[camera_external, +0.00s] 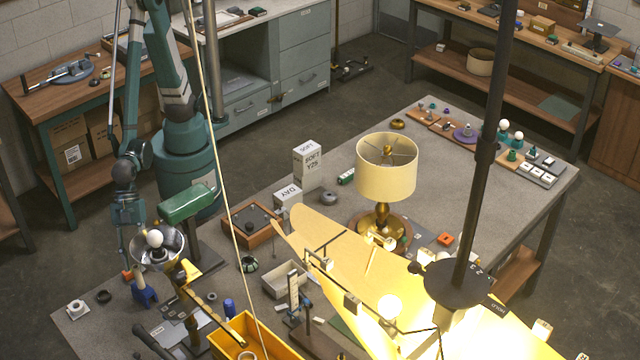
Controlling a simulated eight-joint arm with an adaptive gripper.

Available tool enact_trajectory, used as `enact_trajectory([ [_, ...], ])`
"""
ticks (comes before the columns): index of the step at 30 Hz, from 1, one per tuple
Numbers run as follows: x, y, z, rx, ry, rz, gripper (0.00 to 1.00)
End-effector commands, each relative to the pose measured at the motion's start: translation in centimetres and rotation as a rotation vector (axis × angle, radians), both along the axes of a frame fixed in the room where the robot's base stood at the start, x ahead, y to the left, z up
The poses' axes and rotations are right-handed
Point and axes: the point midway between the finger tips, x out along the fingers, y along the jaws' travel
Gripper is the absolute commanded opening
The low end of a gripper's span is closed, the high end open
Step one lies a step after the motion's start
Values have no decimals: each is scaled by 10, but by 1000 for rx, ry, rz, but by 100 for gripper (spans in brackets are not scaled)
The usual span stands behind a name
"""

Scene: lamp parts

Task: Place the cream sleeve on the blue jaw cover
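A small blue block (146,295), which looks like the blue jaw cover, is near the left end of the grey table, below a metal bowl-shaped reflector. A small pale ring-shaped piece (77,308) lies at the table's left corner; I cannot tell whether it is the cream sleeve. My gripper (130,268) hangs at the left end of the table, just above and left of the blue block. Its fingers are small and partly hidden by the reflector, so I cannot tell whether they are open. A small orange piece shows beside the fingertips.
The reflector with a white bulb (155,239) stands close to my gripper. A dark ring (103,297), a blue cylinder (229,306) and a yellow bin (252,330) are nearby. A lit lamp head and a dark pole fill the front right. A cream-shaded lamp (386,170) stands mid-table.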

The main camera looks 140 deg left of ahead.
Motion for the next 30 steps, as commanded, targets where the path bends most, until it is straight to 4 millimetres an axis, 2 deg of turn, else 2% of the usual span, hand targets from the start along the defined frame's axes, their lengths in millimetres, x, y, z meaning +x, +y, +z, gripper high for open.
enact_trajectory([
  [15, -17, 12, 33, 0, 0, 0, 27],
  [30, -19, 14, 37, 0, 0, 0, 27],
])
